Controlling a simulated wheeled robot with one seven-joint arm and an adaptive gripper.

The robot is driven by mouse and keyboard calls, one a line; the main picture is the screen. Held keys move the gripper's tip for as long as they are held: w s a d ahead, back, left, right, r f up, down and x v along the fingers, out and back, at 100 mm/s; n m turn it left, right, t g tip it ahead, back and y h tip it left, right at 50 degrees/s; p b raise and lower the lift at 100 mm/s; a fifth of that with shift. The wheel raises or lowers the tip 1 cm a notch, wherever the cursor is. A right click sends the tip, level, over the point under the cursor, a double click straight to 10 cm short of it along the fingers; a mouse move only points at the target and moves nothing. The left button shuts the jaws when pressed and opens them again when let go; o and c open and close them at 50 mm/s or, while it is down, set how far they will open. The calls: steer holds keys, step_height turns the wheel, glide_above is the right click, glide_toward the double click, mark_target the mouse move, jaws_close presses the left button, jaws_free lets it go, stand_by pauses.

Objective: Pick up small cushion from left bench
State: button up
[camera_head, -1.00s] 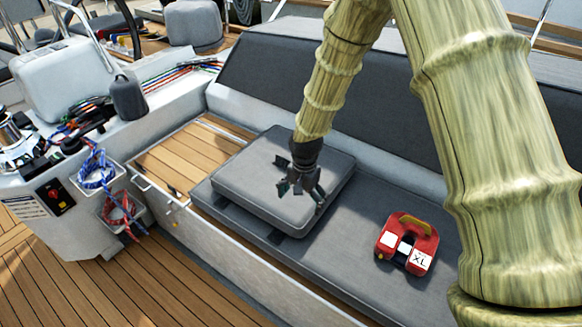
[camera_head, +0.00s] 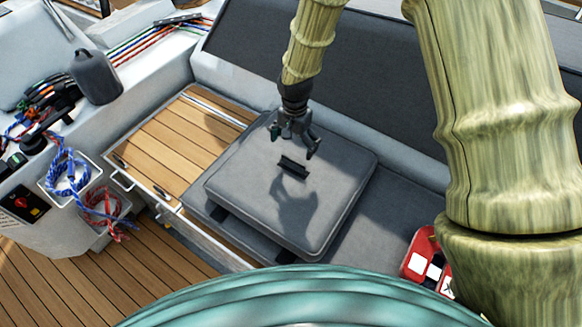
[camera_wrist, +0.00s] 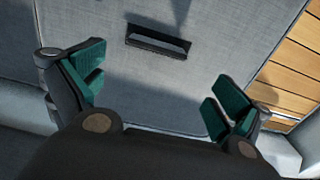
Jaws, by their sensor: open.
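The small grey cushion (camera_head: 335,205) lies flat on the grey bench (camera_head: 385,235), with a short black strap handle (camera_head: 293,167) on its top. My gripper (camera_head: 297,150) hangs above the cushion's far part, open and empty, with its shadow falling on the cushion. In the wrist view the cushion (camera_wrist: 150,85) fills most of the picture. The black handle (camera_wrist: 157,42) lies ahead of and between the spread green-padded fingers of my gripper (camera_wrist: 160,90). The gripper appears apart from both cushion and handle.
A red and white pack (camera_head: 428,262) lies on the bench to the right. Slatted wood (camera_head: 180,140) borders the cushion on the left. The backrest (camera_head: 330,75) rises behind. Pouches with blue rope (camera_head: 68,175) and red rope (camera_head: 105,208) hang at the left.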

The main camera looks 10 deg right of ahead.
mark_target(294, 162)
steer(key=shift+s+d+f, duration=0.1)
steer(key=shift+s+f, duration=0.35)
steer(key=shift+s, duration=0.4)
steer(key=shift+s+f, duration=0.1)
steer(key=shift+s, duration=0.25)
steer(key=w+f, duration=0.1)
steer(key=w+f+p, duration=0.1)
steer(key=f, duration=0.1)
steer(key=shift+f+p, duration=0.25)
steer(key=shift+p, duration=0.05)
steer(key=shift+s+f+p, duration=0.45)
steer(key=shift+s+f, duration=0.2)
steer(key=shift+f, duration=0.1)
steer(key=shift+w+f, duration=0.25)
steer(key=shift+f, duration=0.2)
steer(key=shift+w+f, duration=0.2)
steer(key=shift+f, duration=0.25)
steer(key=shift+s+r, duration=0.25)
steer(key=shift+w+f, duration=0.1)
steer(key=shift+f, duration=0.05)
steer(key=c, duration=2)
steer(key=shift+c, duration=0.2)
